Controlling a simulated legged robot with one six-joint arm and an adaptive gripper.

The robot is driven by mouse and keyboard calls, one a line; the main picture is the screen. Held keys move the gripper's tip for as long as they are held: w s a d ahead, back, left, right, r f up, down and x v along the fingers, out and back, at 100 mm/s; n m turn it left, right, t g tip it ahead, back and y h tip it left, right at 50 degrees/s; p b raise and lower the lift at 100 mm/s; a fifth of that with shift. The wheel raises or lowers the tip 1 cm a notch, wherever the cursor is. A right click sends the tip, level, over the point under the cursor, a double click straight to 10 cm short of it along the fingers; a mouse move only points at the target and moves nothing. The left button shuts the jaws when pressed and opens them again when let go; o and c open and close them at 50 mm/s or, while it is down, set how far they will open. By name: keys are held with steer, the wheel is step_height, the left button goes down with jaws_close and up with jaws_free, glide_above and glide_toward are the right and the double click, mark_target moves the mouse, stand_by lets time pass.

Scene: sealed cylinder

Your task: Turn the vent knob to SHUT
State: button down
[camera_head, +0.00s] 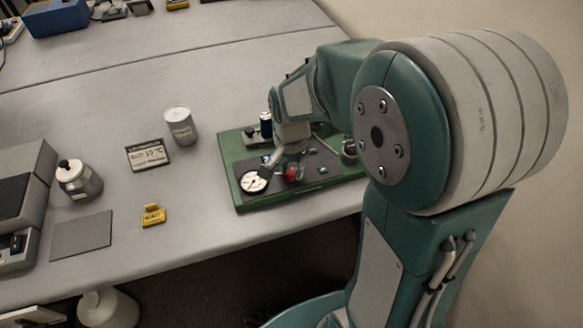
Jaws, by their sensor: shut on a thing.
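A green board (245,201) with a dark panel lies near the table's front edge. A round white dial gauge (254,182) sits at its front left. A red knob (293,174), which I take for the vent knob, shows beside the gauge. My gripper (279,163) reaches down over the panel, and its fingers are shut at the knob. They partly cover it. The exact grip, the knob's pointer and any SHUT marking are too small or hidden to read. A dark blue cylinder (266,125) stands upright at the back of the board.
The table behind is mostly clear.

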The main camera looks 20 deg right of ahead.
steer(key=n, duration=0.4)
steer(key=shift+a, duration=0.1)
steer(key=n, duration=0.8)
steer(key=shift+f+n, duration=0.1)
steer(key=shift+n, duration=2.1)
steer(key=shift+c, duration=1.9)
jaws_free()
